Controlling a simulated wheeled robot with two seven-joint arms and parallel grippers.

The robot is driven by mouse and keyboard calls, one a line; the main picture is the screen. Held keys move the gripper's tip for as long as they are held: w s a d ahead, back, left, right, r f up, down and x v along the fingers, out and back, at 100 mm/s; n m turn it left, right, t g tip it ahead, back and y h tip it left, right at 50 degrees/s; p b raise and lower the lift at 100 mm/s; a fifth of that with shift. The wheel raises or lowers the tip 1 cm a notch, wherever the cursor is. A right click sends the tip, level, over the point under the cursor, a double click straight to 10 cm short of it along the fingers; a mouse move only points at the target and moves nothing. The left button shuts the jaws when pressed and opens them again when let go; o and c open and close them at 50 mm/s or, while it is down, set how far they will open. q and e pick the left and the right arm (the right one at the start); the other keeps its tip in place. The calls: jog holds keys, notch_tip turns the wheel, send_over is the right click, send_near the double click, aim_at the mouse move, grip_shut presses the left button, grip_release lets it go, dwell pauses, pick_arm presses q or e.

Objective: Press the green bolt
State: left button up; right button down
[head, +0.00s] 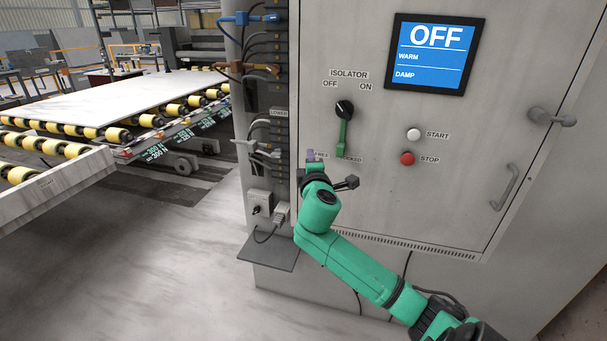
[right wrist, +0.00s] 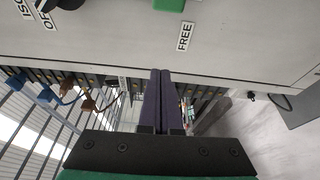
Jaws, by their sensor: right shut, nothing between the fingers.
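The green bolt (head: 343,136) is a narrow green piece on the grey cabinet door, just below the black isolator knob (head: 344,109). In the right wrist view, a green piece (right wrist: 168,5), probably the bolt, shows at the top edge. My right gripper (head: 311,155) is at the door, left of and slightly below the bolt, apart from it. In the right wrist view, its two dark fingers (right wrist: 165,73) are together with nothing between them. Whether the fingertips touch the door is unclear. My left gripper is not in view.
A FREE label (right wrist: 184,37) is near the fingers. The door carries a white START button (head: 414,134), a red STOP button (head: 407,158), a screen (head: 435,80) reading OFF, and a handle (head: 506,188). Cables and connectors (head: 265,70) line the cabinet's left side. A roller conveyor (head: 60,128) stands left.

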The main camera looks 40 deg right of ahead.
jog(key=s+a+b, duration=0.2)
jog(key=s, duration=0.5)
notch_tip(320, 180, down, 17)
jog(key=w+d+g+y, duration=0.2)
jog(key=w+g+y, duration=0.1)
jog(key=s+a+f+m+g+y, duration=0.1)
jog(key=s+f+g, duration=0.15)
jog(key=f, duration=0.95)
jog(key=s+a+f+m+g+y, duration=0.1)
jog(key=s+f+y, duration=0.15)
jog(key=f, duration=0.85)
jog(key=s+a+f+m+g+y, duration=0.1)
jog(key=s+a+f+m+g, duration=0.15)
jog(key=s+f, duration=0.55)
jog(key=s+a+f+m+g+y, duration=0.1)
jog(key=s+a+f, duration=0.2)
jog(key=s+f, duration=0.6)
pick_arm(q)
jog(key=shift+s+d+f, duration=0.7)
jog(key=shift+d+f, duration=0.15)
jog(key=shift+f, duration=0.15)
pick_arm(e)
jog(key=s+a+f+m+g+y, duration=0.1)
jog(key=s+a+f, duration=0.3)
jog(key=s, duration=0.5)
jog(key=s+a+f+m+g+y, duration=0.1)
jog(key=s+a+f+m+g, duration=0.1)
jog(key=s+a+f, duration=0.3)
jog(key=s+f, duration=0.3)
jog(key=s, duration=0.2)
